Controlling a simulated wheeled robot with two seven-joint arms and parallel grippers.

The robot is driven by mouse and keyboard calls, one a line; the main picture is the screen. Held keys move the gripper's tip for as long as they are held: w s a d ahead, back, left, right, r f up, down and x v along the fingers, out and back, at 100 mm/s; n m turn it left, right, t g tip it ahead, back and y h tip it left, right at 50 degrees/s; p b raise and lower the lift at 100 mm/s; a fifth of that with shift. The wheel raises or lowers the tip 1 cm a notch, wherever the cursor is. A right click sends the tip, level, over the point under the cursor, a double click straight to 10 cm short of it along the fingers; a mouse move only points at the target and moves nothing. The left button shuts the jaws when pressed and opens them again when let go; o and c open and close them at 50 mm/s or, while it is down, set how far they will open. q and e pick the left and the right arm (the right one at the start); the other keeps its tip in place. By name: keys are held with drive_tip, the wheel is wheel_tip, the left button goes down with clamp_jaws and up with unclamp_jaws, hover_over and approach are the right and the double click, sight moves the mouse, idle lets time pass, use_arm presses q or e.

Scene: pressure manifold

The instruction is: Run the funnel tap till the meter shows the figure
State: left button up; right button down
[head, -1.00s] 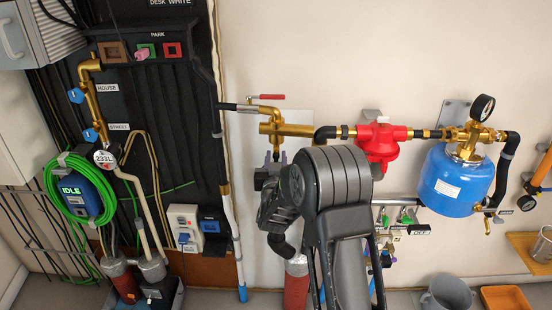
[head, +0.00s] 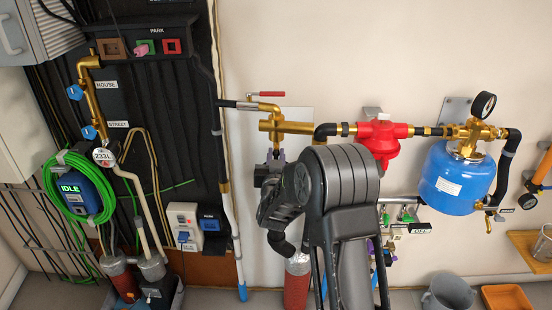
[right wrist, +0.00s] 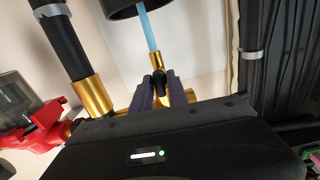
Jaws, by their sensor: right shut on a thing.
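The round white meter (head: 104,155) at the left in the head view reads 233L. My right gripper (head: 275,158) is raised to the brass pipework (head: 285,127) at mid-wall, partly hidden by my arm. In the right wrist view its two purple fingers (right wrist: 158,93) are shut on a small black part of the funnel tap (right wrist: 158,80), below a brass spout (right wrist: 155,61). A light blue streak (right wrist: 148,30), apparently running water, links the spout with a dark round opening (right wrist: 138,7), apparently the funnel. My left gripper is not in view.
A red-handled valve (head: 268,94) sits just above the gripper. A red regulator (head: 379,140) and a blue tank (head: 456,180) with a gauge stand to the right. A blue box (head: 83,190) with green hose reads IDLE. A grey bucket (head: 448,294) stands at lower right.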

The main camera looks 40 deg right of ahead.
drive_tip(key=m+b, duration=0.2)
drive_tip(key=b, duration=0.2)
drive_tip(key=m+b, duration=0.2)
drive_tip(key=b, duration=0.2)
drive_tip(key=f+m+b, duration=0.1)
drive_tip(key=m+b, duration=0.2)
drive_tip(key=b, duration=0.1)
drive_tip(key=shift+s+d, duration=0.1)
drive_tip(key=m+b, duration=0.8)
drive_tip(key=b, duration=0.2)
drive_tip(key=shift+r, duration=0.1)
drive_tip(key=shift+r+m+b, duration=0.2)
drive_tip(key=shift+m+b, duration=0.95)
drive_tip(key=shift+m, duration=0.15)
drive_tip(key=c, duration=1.5)
unclamp_jaws()
drive_tip(key=shift+o, duration=0.2)
drive_tip(key=shift+s, duration=0.1)
